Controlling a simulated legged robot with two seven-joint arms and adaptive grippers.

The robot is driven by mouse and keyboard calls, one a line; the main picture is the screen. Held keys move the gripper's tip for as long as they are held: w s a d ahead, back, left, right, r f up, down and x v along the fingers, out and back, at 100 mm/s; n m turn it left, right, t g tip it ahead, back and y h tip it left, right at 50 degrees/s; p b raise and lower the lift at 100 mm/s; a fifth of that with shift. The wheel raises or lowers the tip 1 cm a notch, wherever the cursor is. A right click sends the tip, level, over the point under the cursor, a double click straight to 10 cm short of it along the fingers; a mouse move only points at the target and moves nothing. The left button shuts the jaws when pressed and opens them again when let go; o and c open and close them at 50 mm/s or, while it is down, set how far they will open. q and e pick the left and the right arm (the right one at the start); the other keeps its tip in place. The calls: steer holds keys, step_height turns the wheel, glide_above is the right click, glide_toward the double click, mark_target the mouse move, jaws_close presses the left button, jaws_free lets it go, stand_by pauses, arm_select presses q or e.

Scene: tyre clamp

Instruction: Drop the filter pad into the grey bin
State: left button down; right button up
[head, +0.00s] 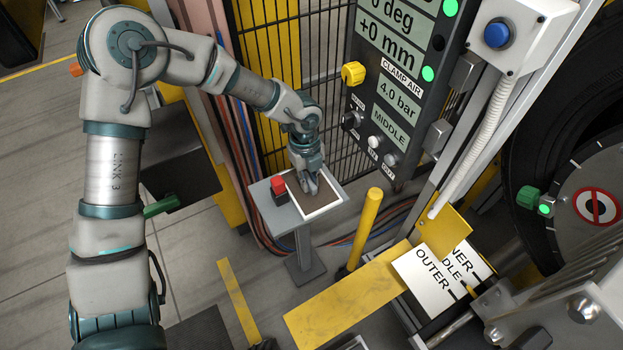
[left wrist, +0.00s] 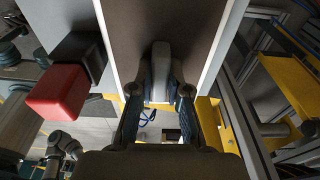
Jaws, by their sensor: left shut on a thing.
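My left gripper (head: 309,184) points down over a small grey stand (head: 257,193). A brown panel with a white border (head: 320,205) is under its fingertips, and I take this for the filter pad. In the left wrist view the two dark fingers (left wrist: 160,72) come together in front of the brown face (left wrist: 120,25), shut on the filter pad. The fingertips hide the exact place of contact, and I cannot tell whether the pad is clear of the stand. I cannot make out the grey bin for sure. My right gripper is not in view.
A red button on a black base (head: 279,187) stands beside the panel; it also shows in the left wrist view (left wrist: 66,93). A black mesh fence (head: 290,90) and a control panel (head: 390,95) rise behind. A yellow post (head: 366,228) stands to the right.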

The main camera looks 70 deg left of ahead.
arm_select(q)
steer(key=c, duration=1.3)
jaws_free()
steer(key=shift+a+f, duration=0.15)
steer(key=shift+a, duration=0.05)
steer(key=shift+o, duration=0.8)
steer(key=shift+a+f, duration=0.1)
steer(key=shift+a, duration=0.15)
steer(key=shift+a+f, duration=0.15)
steer(key=shift+a, duration=0.1)
steer(key=shift+d+r, duration=0.2)
steer(key=shift+d, duration=0.25)
steer(key=shift+a, duration=0.1)
